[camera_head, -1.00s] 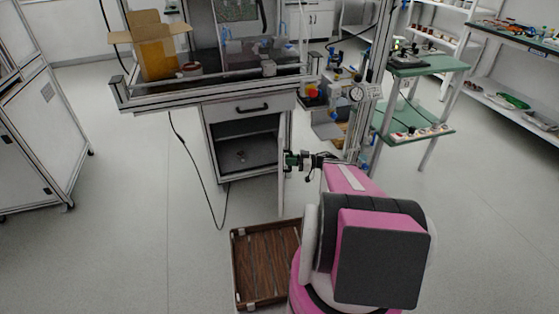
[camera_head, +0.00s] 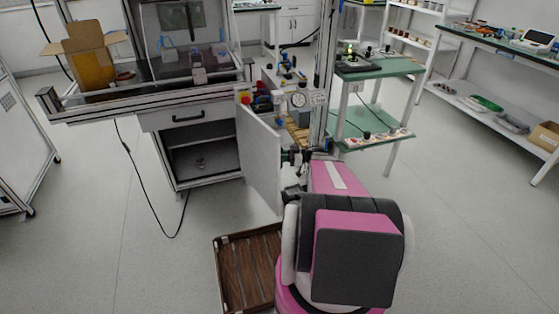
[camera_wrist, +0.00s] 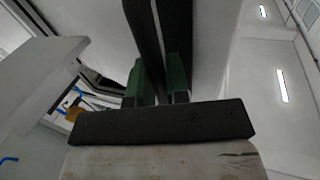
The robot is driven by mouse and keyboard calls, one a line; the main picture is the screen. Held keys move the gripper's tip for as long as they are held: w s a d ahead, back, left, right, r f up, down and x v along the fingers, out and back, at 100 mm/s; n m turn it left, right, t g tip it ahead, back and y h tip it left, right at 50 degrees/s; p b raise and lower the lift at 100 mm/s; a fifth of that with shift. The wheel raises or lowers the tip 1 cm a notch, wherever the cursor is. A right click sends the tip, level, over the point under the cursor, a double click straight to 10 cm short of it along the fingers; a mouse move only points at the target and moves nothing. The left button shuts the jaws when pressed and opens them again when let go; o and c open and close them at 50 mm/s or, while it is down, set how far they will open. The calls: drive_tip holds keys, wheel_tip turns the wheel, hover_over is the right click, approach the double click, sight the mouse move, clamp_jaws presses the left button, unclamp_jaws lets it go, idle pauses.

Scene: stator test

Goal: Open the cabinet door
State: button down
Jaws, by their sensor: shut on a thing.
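The cabinet (camera_head: 165,150) under the bench has its door (camera_head: 260,155) swung wide open, with the inner face showing in the head view. The dark inside of the cabinet (camera_head: 205,160) is exposed. My gripper (camera_head: 291,157) is at the outer side of the door near its free edge. In the wrist view my gripper's green fingers (camera_wrist: 158,82) are shut on a dark bar, the door handle (camera_wrist: 158,35), which runs away from the camera. The head view hides the handle behind the door.
A drawer with a dark handle (camera_head: 188,118) sits above the opening. A brown wooden crate (camera_head: 245,270) lies on the floor left of my arm. A green-topped stand (camera_head: 375,66) is at the right. A black cable (camera_head: 140,190) hangs to the floor. Floor at left is free.

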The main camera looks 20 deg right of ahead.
drive_tip(key=shift+d+g, duration=0.3)
drive_tip(key=shift+d, duration=0.05)
drive_tip(key=shift+w, duration=0.1)
drive_tip(key=c, duration=1.1)
unclamp_jaws()
drive_tip(key=v, duration=1.1)
drive_tip(key=shift+a, duration=0.1)
